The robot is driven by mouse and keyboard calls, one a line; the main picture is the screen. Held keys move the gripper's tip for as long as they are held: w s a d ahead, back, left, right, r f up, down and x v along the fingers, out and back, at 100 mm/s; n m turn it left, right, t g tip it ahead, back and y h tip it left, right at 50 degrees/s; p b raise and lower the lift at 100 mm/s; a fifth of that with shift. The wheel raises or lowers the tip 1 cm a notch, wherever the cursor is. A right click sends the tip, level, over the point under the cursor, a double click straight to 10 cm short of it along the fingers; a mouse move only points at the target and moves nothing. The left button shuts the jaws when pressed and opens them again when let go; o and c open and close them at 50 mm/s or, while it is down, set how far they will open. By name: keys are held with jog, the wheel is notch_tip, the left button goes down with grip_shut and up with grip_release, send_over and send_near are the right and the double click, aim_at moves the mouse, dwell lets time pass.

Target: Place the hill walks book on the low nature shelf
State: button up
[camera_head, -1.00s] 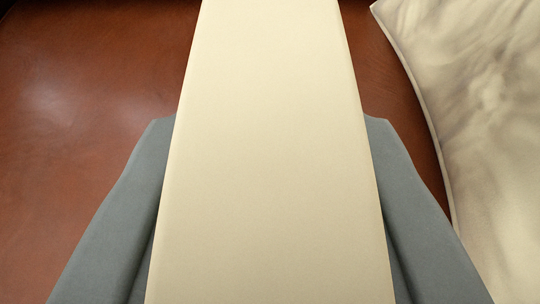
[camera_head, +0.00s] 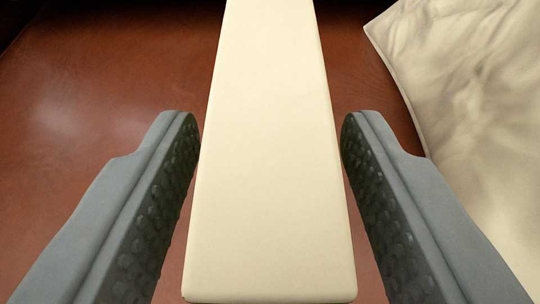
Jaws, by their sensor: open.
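A long cream block, which looks like a book seen edge-on (camera_head: 268,150), runs up the middle of the view. No title or cover picture shows, so I cannot tell from its face that it is the hill walks book. My gripper (camera_head: 270,130) is open, with one grey finger on each side of the book and a gap between each finger and the book. The book's near end shows at the bottom of the view. Its far end runs out of the top. No shelf can be made out.
A smooth reddish-brown surface, like leather (camera_head: 90,130), lies behind and around the book. A pale, marbled cream cushion or cloth (camera_head: 480,110) fills the right side, close to the right finger. The top left corner is dark.

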jog(key=v, duration=1)
jog(key=shift+s, duration=0.2)
jog(key=shift+r, duration=0.15)
